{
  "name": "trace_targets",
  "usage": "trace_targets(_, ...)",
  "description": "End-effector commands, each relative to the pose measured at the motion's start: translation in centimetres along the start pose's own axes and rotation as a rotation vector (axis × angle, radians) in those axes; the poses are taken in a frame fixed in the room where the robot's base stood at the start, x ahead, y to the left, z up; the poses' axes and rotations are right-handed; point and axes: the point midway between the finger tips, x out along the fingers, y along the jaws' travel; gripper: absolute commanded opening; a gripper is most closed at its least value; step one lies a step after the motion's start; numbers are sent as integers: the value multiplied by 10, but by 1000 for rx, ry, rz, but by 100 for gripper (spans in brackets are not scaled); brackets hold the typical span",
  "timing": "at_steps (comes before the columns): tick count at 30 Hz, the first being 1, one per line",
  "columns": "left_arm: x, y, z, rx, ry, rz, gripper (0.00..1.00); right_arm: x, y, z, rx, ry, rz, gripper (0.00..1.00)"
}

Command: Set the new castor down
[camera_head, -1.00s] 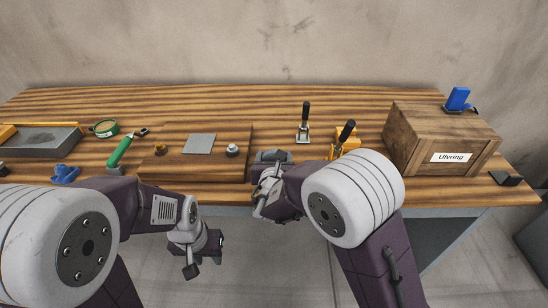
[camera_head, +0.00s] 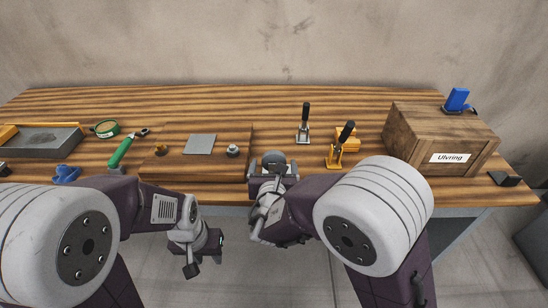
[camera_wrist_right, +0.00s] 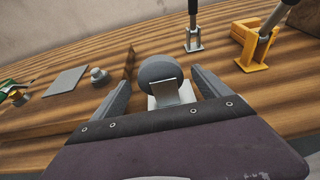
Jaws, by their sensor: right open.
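The castor (camera_head: 273,158), a dark grey wheel in a light metal bracket, is near the bench's front edge in the head view. In the right wrist view the castor (camera_wrist_right: 158,70) is between the fingers of my right gripper (camera_wrist_right: 161,82), wheel away from the palm. That gripper is open, with a gap on each side of the castor. In the head view my right gripper (camera_head: 272,170) is low at the bench's front edge. The castor's underside is hidden. My left gripper (camera_head: 205,256) hangs in front of the bench, away from the castor; its finger gap is unclear.
A wooden board (camera_head: 180,170) with a grey plate (camera_head: 200,144) and a knob (camera_head: 233,150) lies left of the castor. A silver toggle clamp (camera_head: 304,128) and yellow clamp (camera_head: 338,155) stand to the right, before a crate (camera_head: 425,140). The bench back is clear.

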Motion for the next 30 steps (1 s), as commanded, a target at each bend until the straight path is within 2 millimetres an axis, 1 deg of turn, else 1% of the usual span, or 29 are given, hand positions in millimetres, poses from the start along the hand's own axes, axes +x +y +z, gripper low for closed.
trace_targets(1,-2,0,0,0,0,0,36,-12,2,2,0,0,5,87)
trace_targets(3,-4,0,0,0,0,0,36,-26,1,2,0,-1,4,87)
trace_targets(6,-6,0,-1,0,0,0,36,-43,2,1,-1,0,4,87)
trace_targets(10,-7,0,-1,0,0,0,36,-55,1,0,0,1,1,87)
trace_targets(14,-7,0,-1,0,0,0,36,-59,0,0,0,0,0,87)
trace_targets(30,-7,0,-1,0,0,0,36,-58,0,0,0,1,0,87)
